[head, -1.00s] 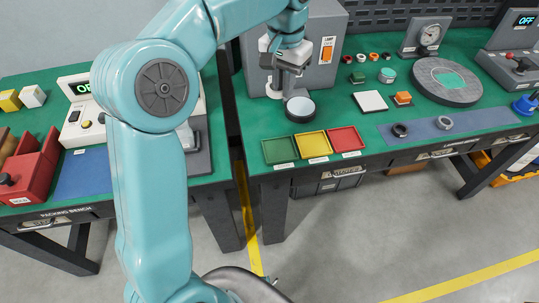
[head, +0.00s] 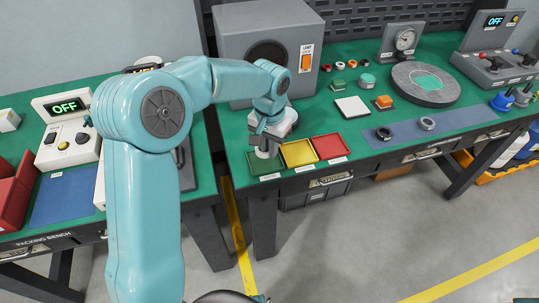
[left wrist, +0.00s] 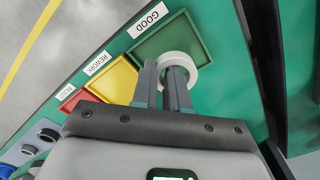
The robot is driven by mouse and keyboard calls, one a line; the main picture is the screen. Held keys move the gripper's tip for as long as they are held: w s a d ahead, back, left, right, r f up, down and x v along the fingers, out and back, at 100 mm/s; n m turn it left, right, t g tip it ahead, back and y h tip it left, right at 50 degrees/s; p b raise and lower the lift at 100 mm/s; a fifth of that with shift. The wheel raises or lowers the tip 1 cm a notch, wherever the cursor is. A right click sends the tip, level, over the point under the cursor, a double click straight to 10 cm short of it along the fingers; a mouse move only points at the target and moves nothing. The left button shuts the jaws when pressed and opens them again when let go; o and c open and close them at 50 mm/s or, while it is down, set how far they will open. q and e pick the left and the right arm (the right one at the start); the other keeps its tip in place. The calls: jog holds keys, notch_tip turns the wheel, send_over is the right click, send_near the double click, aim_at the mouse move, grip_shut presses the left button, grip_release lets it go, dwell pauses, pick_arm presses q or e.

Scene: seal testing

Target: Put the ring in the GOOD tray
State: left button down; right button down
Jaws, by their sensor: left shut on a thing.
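My left gripper (head: 267,143) is shut on a pale ring (left wrist: 170,57), with one finger through its hole and the other outside its wall. In the head view the ring (head: 266,153) shows just under the gripper, over the green GOOD tray (head: 258,168). In the left wrist view the GOOD tray (left wrist: 155,45) lies behind the ring, which overlaps the tray's corner and edge. I cannot tell whether the ring touches the tray. My right gripper is not in view.
The yellow REWORK tray (head: 299,153) and the red tray (head: 331,146) stand in a row beside the green one. A grey lamp box (head: 262,45) stands behind. Two dark rings (head: 384,133) (head: 427,123) lie on a blue strip to the right. The bench's front edge is close to the trays.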

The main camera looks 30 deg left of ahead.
pick_arm(q)
notch_tip(320, 180, down, 3)
jog(key=shift+f, duration=0.15)
jog(key=shift+s, duration=0.1)
jog(key=shift+f, duration=0.15)
jog(key=c, duration=1.4)
grip_release()
